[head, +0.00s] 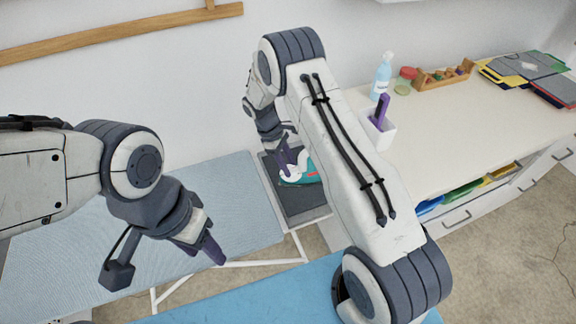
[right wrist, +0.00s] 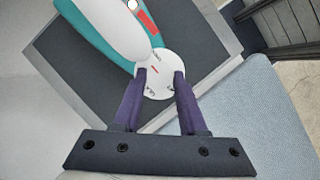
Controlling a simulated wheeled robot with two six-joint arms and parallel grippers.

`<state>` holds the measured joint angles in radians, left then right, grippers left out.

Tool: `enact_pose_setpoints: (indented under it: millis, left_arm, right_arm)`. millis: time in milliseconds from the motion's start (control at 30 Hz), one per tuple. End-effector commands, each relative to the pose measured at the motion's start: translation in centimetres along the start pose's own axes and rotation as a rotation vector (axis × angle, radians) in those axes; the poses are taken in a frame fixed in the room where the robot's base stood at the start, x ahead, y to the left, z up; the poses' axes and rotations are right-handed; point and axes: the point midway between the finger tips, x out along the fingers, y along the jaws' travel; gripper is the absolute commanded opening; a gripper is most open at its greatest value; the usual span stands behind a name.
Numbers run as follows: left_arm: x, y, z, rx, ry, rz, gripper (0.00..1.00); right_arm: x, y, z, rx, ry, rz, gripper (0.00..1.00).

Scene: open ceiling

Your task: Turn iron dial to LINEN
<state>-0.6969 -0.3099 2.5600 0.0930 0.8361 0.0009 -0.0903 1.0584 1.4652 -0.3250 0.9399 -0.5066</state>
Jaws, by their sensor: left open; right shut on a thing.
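The teal and white iron (head: 313,170) stands on a dark grey rest (head: 303,203) at the end of the ironing board, partly hidden by my right arm. In the right wrist view the iron (right wrist: 88,40) shows its teal body and white handle. Its round white dial (right wrist: 158,90) has small dark lettering too small to read, and a short red mark near the top. My right gripper (right wrist: 160,74) has its two purple fingers on either side of the dial, shut on it. My left gripper (head: 216,253) is open and empty above the board, left of the iron.
The light blue ironing board (head: 230,195) lies below my arms. A cream counter (head: 435,120) at right holds a spray bottle (head: 382,75), a white holder (head: 378,130), a wooden rack (head: 445,76) and folded cloths (head: 530,72). A bright blue surface (head: 300,290) is in front.

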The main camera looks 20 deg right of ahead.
Motion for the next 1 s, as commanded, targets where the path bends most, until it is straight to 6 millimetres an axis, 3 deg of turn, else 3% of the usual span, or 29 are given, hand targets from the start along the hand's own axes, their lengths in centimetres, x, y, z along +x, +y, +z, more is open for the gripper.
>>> enact_pose_setpoints:
  millis: [433,467,833,1000]
  left_arm:
    - [0.0,0.0,0.0,0.0,0.0,0.0,0.5]
    - [0.0,0.0,0.0,0.0,0.0,0.0,0.5]
    - [0.2,0.0,0.0,0.0,0.0,0.0,0.5]
    - [1.0,-0.1,0.1,0.0,0.0,0.0,0.5]
  right_arm:
    - [-0.1,0.1,0.1,0.008,-0.002,-0.001,0.0]
    - [-0.1,0.1,0.1,0.008,-0.002,-0.001,0.53]
    - [-0.3,0.1,0.0,0.007,0.0,-0.001,0.54]
    - [-2.5,0.1,-0.2,0.007,0.004,0.003,0.54]
